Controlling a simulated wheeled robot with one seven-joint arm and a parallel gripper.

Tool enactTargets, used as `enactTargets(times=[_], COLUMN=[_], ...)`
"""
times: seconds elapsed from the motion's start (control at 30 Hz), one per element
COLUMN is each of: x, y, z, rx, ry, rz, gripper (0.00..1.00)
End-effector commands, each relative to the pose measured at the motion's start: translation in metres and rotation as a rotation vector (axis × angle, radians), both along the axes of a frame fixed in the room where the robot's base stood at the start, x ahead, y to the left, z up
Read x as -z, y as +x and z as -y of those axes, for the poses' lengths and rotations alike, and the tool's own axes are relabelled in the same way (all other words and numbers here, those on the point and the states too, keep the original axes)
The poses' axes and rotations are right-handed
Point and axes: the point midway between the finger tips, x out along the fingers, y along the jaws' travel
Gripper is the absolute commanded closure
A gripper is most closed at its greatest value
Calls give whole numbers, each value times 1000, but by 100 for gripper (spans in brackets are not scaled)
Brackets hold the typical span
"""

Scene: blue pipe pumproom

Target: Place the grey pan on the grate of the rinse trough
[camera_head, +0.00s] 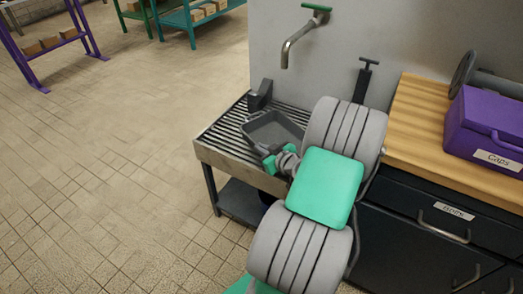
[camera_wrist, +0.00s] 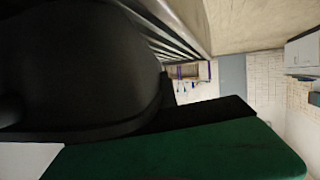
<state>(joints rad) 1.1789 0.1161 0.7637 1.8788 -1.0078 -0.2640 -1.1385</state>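The grey pan (camera_head: 272,131) is a dark, square-looking shallow pan over the slatted grate (camera_head: 228,131) of the rinse trough (camera_head: 232,168). I cannot tell whether it rests on the slats or hangs just above them. My gripper (camera_head: 270,160), with green fingers, is at the pan's near edge; my arm hides part of it. In the wrist view a big dark rounded shape, likely the pan (camera_wrist: 80,65), fills the left, right against a black strip and a green part of my gripper (camera_wrist: 190,150). The gap between the fingers is hidden.
A dark box-like object (camera_head: 260,95) stands on the grate behind the pan. A tap (camera_head: 300,38) juts from the wall above. A wooden counter (camera_head: 425,125) with a purple "Caps" box (camera_head: 486,128) is at right.

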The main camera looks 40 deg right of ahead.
Motion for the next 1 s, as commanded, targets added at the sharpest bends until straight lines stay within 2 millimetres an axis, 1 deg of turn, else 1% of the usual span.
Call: enactTargets(times=[0.07, 0.2, 0.4, 0.5, 0.7, 0.8, 0.87, 0.97, 1.0], x=[-2, 2, 2, 2, 2, -4, -5, -14, -18], y=[0, 0, 0, 0, 0, 0, -9, -29, -39], z=[1, 1, 0, 0, 0, 0, 1, -1, -1], rx=[0, 0, 0, 0, 0, 0, 5, 7, 9], ry=[-2, -2, 1, 1, 1, 1, 0, 1, 1], rz=[2, 2, 0, 0, 0, 0, -1, -1, -1], gripper=[100, 100, 83, 76, 76, 76, 76, 76, 76])
